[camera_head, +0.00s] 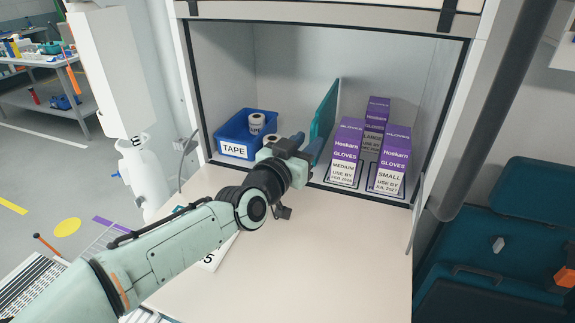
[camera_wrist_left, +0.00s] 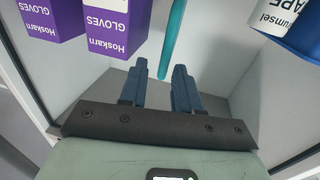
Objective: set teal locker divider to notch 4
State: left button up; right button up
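The teal divider (camera_head: 325,115) stands upright in the open locker (camera_head: 300,52), between the blue tape bin and the purple glove boxes. My left gripper (camera_head: 300,143) reaches in at the divider's near edge. In the left wrist view its two blue fingers (camera_wrist_left: 160,78) are apart. The divider (camera_wrist_left: 174,38) shows there as a thin teal strip, its near end in line with the gap between the fingertips. I cannot tell whether a finger touches it. No notch numbers are readable. The right gripper is not in view.
The blue TAPE bin (camera_head: 231,134) stands left of the divider. Purple glove boxes (camera_head: 347,145) stand close on its right; they also show in the wrist view (camera_wrist_left: 112,25). The pale counter (camera_head: 330,260) in front is mostly clear. A dark post (camera_head: 500,105) runs along the right.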

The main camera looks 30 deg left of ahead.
pick_arm(q)
jog(key=s+b, duration=0.1)
jog(key=s, duration=0.8)
jog(key=shift+d+b, duration=0.15)
jog(key=shift+b, duration=0.2)
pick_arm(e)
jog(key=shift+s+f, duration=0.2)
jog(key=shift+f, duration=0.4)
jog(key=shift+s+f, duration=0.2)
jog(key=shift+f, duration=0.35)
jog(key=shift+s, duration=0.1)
